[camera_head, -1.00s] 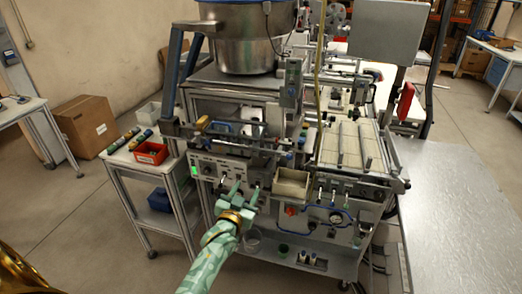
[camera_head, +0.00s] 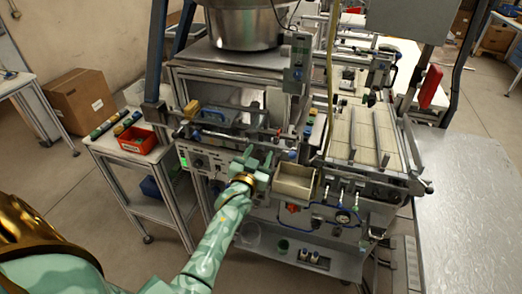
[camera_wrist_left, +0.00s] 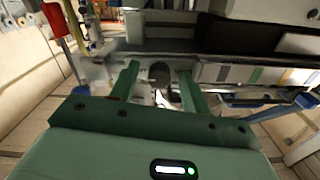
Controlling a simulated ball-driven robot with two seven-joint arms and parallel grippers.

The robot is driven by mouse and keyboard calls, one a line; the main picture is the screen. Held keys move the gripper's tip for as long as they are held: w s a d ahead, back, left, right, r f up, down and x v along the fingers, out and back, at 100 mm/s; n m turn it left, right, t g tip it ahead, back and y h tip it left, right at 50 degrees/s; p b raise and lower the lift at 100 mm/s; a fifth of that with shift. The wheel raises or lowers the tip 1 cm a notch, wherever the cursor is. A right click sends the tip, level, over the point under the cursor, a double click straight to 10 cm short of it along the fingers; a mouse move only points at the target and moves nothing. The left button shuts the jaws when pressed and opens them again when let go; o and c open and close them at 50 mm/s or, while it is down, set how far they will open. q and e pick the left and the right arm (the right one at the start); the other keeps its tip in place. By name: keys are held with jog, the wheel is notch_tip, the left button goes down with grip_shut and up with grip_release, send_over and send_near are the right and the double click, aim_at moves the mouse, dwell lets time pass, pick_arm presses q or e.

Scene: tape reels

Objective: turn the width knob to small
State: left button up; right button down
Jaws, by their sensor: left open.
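The machine's front control panel (camera_head: 208,166) has a lit green display (camera_head: 183,160) at its left end and small dark knobs (camera_head: 198,163) beside it. I cannot read any labels, so I cannot tell which knob is the width knob. My left gripper (camera_head: 256,160) is at the right part of this panel and hides what is behind it. In the left wrist view my left gripper (camera_wrist_left: 159,70) is open, with a dark rounded knob-like part (camera_wrist_left: 160,74) between its fingers. I cannot tell whether the fingers touch it. My right gripper is not in view.
A beige open box (camera_head: 294,183) is just right of the left gripper. A rail with blue ends (camera_head: 235,143) runs above the panel. A side table with a red bin (camera_head: 139,141) stands left. A bare metal table (camera_head: 470,200) lies right.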

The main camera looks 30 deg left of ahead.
pick_arm(q)
jog(key=shift+r, duration=0.1)
jog(key=shift+s, duration=0.15)
jog(key=shift+c, duration=1)
jog(key=c, duration=0.8)
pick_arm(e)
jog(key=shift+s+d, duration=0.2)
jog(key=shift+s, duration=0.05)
